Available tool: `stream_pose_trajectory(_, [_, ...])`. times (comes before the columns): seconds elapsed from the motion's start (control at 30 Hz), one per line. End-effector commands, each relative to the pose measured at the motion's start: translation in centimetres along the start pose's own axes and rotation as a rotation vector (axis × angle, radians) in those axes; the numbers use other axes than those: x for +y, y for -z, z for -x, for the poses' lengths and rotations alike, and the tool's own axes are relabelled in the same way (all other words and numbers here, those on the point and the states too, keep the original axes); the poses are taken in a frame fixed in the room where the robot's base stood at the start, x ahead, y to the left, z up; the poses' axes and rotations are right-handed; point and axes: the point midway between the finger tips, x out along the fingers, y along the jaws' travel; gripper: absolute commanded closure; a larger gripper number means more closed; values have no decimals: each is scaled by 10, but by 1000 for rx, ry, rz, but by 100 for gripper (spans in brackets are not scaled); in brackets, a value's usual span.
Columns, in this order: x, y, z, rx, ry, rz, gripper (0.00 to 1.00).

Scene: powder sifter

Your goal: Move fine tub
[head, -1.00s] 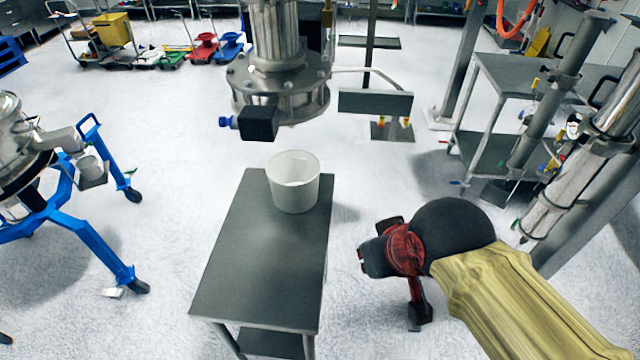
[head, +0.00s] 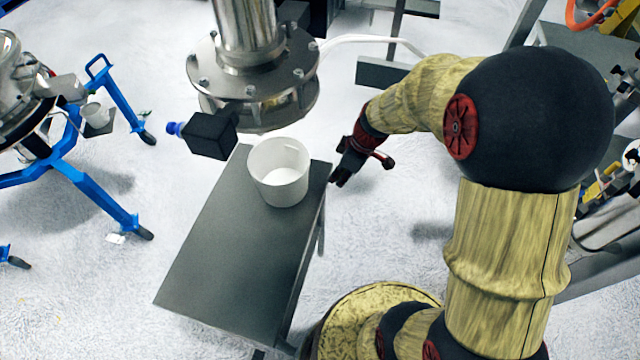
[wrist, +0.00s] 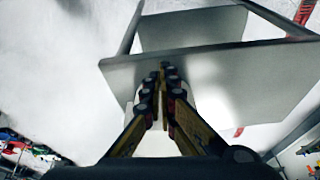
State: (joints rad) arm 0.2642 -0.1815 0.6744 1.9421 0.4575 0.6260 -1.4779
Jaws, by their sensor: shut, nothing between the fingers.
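A white open tub (head: 279,178) stands upright on the far end of a grey metal table (head: 225,260). It appears empty. No label shows which tub is the fine one. My gripper (head: 338,181) is just beyond the table's right edge, to the right of the tub and apart from it, pointing down and left. In the wrist view my gripper (wrist: 163,72) has its fingers together with nothing held, and the table (wrist: 215,65) lies beyond them. A pale shape shows behind the fingers there, mostly hidden; I cannot tell what it is.
A flanged steel machine (head: 262,85) hangs close above and behind the tub, with a black box (head: 211,135) on its left. Floor left of the table is clear.

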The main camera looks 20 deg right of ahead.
Motion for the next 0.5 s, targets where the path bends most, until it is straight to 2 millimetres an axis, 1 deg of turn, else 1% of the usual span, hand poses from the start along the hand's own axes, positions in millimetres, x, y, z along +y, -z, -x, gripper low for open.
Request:
stream_pose_trajectory(0.17, [-1,-2,-22,-2,5,6,100])
stream_pose_trajectory(0.5, [-1,-2,-88,-2,5,6,100])
